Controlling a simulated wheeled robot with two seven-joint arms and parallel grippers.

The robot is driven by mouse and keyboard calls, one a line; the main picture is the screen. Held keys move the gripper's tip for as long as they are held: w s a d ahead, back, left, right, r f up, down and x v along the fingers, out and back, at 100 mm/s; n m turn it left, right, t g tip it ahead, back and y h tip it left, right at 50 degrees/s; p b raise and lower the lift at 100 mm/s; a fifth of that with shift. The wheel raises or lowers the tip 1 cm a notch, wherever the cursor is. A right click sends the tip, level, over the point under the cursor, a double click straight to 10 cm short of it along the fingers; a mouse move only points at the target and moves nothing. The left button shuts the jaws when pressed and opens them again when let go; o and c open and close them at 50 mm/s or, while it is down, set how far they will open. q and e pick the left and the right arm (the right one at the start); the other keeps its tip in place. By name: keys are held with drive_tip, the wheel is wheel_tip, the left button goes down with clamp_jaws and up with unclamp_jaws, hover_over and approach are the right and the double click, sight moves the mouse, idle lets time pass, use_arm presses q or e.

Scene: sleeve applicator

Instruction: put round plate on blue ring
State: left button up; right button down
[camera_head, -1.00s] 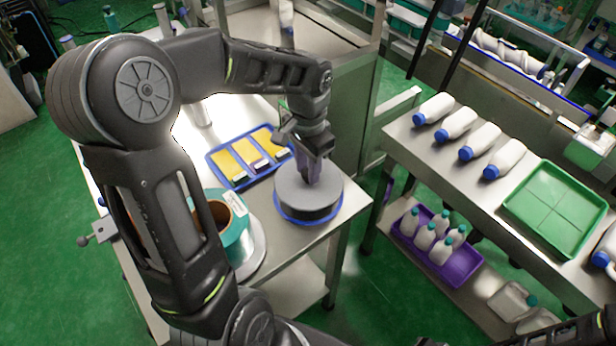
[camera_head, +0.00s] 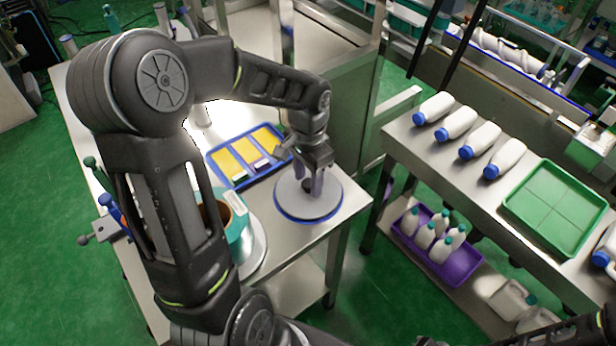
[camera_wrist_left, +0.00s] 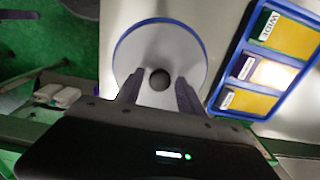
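The round grey plate (camera_head: 296,203) lies flat on the near right corner of the steel table, within the blue ring (camera_head: 312,221), whose edge shows around it. In the left wrist view the plate (camera_wrist_left: 160,48) has a dark round knob (camera_wrist_left: 160,79) at its middle, and the blue ring (camera_wrist_left: 207,62) shows as a thin rim. My left gripper (camera_head: 308,183) is above the plate, pointing down. Its fingers (camera_wrist_left: 158,82) stand apart on either side of the knob, with gaps visible. My right gripper is not clearly in view.
A blue tray (camera_head: 238,184) with yellow boxes lies just behind the plate. A teal roll (camera_head: 240,232) stands close on its left, partly behind my arm. Across a gap, a bench holds white bottles (camera_head: 479,139) and a green tray (camera_head: 556,207).

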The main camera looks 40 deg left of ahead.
sight(308, 183)
use_arm(q)
drive_tip(key=shift+o, duration=0.4)
drive_tip(key=shift+r, duration=0.1)
drive_tip(key=shift+r, duration=0.55)
wheel_tip(308, 183, up, 11)
idle(0.4)
